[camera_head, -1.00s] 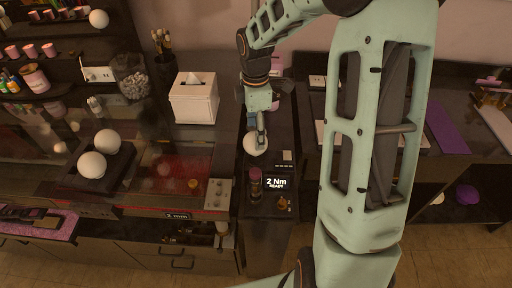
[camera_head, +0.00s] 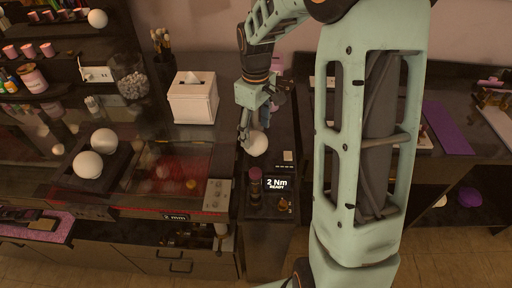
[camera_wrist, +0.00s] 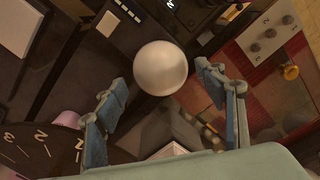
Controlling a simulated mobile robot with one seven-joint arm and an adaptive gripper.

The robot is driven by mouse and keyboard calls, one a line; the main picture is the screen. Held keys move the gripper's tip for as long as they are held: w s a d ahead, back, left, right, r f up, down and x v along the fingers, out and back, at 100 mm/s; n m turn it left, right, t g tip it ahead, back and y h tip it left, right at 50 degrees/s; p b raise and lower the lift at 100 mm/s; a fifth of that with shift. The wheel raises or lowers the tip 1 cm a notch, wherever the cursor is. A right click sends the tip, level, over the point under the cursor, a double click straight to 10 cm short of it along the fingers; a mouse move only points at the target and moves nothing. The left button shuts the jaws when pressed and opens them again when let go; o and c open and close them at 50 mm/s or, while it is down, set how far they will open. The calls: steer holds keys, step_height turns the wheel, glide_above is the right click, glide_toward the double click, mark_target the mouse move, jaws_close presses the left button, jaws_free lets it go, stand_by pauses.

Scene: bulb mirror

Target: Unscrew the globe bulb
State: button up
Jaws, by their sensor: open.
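A white globe bulb (camera_head: 256,143) sits at the narrow dark counter, below my gripper (camera_head: 245,130). In the wrist view the globe bulb (camera_wrist: 160,68) lies just beyond and between the two blue fingertips (camera_wrist: 162,85). The fingers are spread wide, one on each side, with visible gaps to the globe. The bulb's base and socket are hidden behind the globe. A small display (camera_head: 276,184) in front of the bulb reads "2 Nm READY".
Two more white globes (camera_head: 96,153) rest on a dark tray at left. A white tissue box (camera_head: 193,98) stands behind left of the gripper. A dark red-topped knob (camera_head: 255,182) stands in front of the bulb. A round dial (camera_wrist: 40,150) shows low in the wrist view.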

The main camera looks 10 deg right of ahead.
steer(key=shift+m, duration=0.3)
steer(key=shift+f+b, duration=1)
steer(key=shift+f, duration=0.55)
steer(key=c, duration=0.9)
steer(key=shift+r+n+p, duration=0.2)
steer(key=shift+n+p, duration=0.35)
steer(key=shift+n, duration=0.65)
steer(key=shift+c, duration=0.2)
steer(key=shift+f+n+p, duration=0.1)
steer(key=shift+n+p, duration=0.25)
steer(key=shift+n, duration=0.95)
